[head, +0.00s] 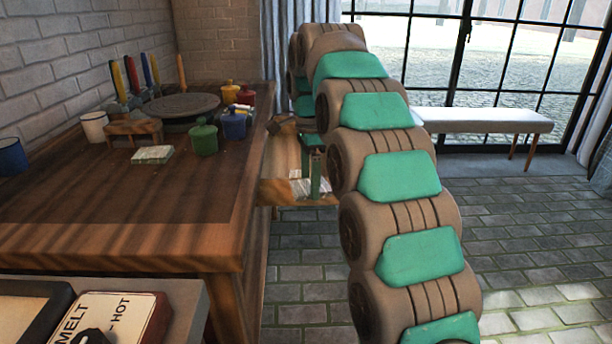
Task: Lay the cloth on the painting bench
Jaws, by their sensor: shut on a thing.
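The painting bench (110,215) has a dark brown wooden top and fills the left half of the head view. My gripper (313,178) points down at the bench's right side, low over an open wooden drawer (280,193). Its green fingers are shut on what looks like the pale cloth (297,184) in the drawer. My own arm partly hides this, and the cloth's full shape does not show.
On the bench stand a dark turntable (182,106), several lidded pots such as a green one (204,138), a pale folded block (152,154), a white cup (95,127) and a blue mug (12,157). The bench's front middle is clear. A padded seat (485,121) stands by the window.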

